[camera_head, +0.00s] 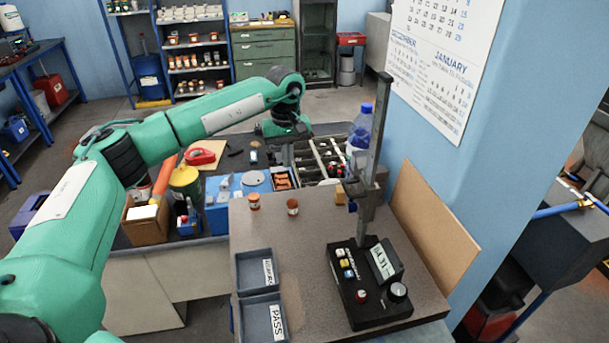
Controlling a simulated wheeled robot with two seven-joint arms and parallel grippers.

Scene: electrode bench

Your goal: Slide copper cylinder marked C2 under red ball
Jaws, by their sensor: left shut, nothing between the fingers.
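The red ball at the probe's tip is too small to make out clearly. My left gripper (287,130) is behind and above the cylinders, shut and empty, apart from them. Its fingertips are hard to see. My right gripper is out of view.
The gauge's black base (370,300) has buttons, a knob and a display. Two grey trays (256,270), the nearer marked PASS, lie at the plate's left. A blue bottle (360,130) and a compartment box (320,158) stand behind.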

